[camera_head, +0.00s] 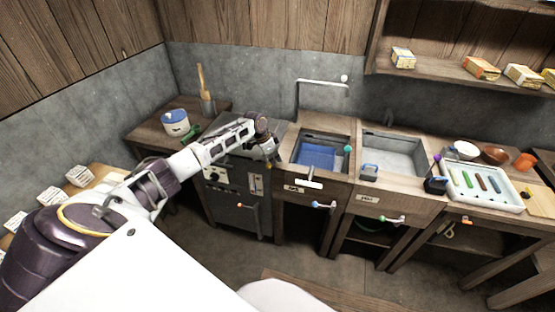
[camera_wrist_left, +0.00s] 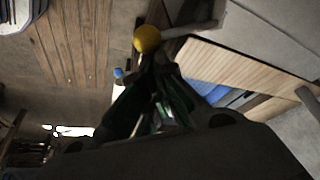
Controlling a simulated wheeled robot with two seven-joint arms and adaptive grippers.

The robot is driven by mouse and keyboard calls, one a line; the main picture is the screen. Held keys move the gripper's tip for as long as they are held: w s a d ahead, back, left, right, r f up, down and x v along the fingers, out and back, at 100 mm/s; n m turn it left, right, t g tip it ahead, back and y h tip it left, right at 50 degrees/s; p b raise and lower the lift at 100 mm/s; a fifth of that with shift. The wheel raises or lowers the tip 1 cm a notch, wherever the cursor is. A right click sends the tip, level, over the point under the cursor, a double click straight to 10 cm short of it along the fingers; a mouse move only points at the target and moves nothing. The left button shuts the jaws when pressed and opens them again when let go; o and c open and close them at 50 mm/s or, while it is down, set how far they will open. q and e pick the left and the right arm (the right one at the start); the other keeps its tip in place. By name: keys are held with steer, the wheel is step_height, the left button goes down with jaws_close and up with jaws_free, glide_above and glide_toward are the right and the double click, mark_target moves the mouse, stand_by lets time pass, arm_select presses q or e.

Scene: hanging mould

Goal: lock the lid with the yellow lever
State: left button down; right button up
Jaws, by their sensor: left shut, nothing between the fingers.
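The yellow lever shows in the left wrist view as a yellow ball (camera_wrist_left: 147,39) on a pale rod that runs off to the right. My left gripper (camera_wrist_left: 160,68) is shut and empty, its dark fingertips just below the ball; I cannot tell whether they touch it. In the head view my left gripper (camera_head: 272,160) is at the front right of the grey cabinet's top, beside the blue basin. My arm and gripper cover much of that top, so the lid cannot be made out clearly. My right gripper is in neither view.
The grey cabinet (camera_head: 232,212) has an orange-tipped handle (camera_head: 240,205) on its front. To its right are a basin with blue contents (camera_head: 318,156), a grey sink (camera_head: 395,157) and a tray of coloured pieces (camera_head: 486,190).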

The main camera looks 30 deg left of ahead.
mark_target(269, 164)
arm_select(q)
steer(key=s+m, duration=0.1)
steer(key=m, duration=0.1)
steer(key=s+a+m+g+h, duration=0.1)
steer(key=m, duration=0.1)
steer(key=shift+s+a, duration=0.4)
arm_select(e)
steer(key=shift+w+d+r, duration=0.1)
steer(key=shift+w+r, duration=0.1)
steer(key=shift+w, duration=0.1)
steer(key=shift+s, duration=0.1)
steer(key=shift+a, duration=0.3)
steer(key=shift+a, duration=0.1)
